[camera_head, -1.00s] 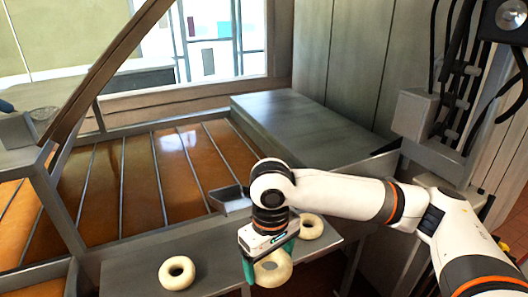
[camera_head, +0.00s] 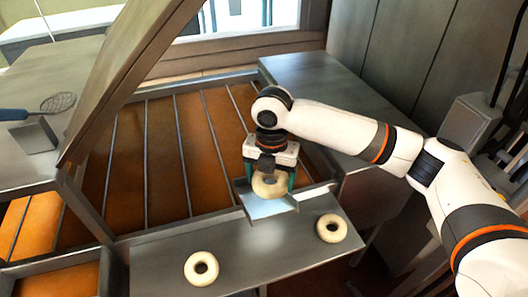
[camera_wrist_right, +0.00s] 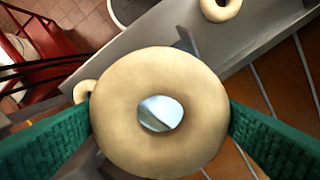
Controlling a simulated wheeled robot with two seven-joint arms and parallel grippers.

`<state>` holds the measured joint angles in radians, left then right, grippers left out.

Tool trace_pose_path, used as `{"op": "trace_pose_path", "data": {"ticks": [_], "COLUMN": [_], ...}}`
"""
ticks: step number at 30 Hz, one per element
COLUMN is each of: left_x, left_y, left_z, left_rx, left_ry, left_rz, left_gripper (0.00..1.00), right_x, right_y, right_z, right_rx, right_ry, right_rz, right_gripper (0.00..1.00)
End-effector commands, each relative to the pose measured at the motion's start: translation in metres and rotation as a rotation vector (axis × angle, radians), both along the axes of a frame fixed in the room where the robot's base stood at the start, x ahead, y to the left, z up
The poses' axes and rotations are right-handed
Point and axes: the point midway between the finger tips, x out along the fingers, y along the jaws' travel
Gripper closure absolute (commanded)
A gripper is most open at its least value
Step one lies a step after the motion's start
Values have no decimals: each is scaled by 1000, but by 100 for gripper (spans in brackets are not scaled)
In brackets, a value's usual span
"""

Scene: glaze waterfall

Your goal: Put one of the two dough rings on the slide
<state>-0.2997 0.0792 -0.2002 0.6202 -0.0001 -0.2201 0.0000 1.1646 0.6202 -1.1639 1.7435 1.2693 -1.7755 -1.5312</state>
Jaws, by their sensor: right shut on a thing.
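My right gripper (camera_head: 269,177) is shut on a pale dough ring (camera_head: 269,191), with its green fingers on opposite sides. The ring is held over the small metal slide (camera_head: 262,210) at the oil's front edge; I cannot tell whether it touches the slide. In the right wrist view the held ring (camera_wrist_right: 112,112) fills the middle between both fingers. Another dough ring (camera_head: 201,268) lies flat on the steel shelf at the left, and one more (camera_head: 331,228) lies at the right. My left gripper is not in view.
The steel shelf (camera_head: 240,250) is clear between the two lying rings. Behind it is a vat of orange-brown oil (camera_head: 170,150) with metal dividers. A slanted beam (camera_head: 125,80) rises at the left. A skimmer (camera_head: 55,103) lies on the left counter.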

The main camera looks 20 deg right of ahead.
Motion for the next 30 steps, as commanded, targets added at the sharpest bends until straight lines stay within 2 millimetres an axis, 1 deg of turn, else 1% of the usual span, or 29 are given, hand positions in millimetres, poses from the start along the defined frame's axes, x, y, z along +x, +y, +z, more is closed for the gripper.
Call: {"op": "trace_pose_path", "data": {"ticks": [1, 4, 11, 17, 30], "left_x": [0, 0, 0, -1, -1], "left_y": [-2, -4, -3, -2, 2], "left_z": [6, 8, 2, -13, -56], "left_rx": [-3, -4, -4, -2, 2], "left_ry": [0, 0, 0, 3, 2], "left_rz": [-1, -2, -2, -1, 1], "left_gripper": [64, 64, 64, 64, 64], "right_x": [2, 4, 4, 4, 4], "right_y": [1, 2, 2, 2, 2], "right_z": [5, 5, -2, -17, -54], "right_rx": [0, -1, -2, -3, -2], "right_ry": [1, 1, 0, 0, 0], "right_rz": [54, 130, 166, 164, 163], "right_gripper": [41, 41, 41, 41, 41]}}
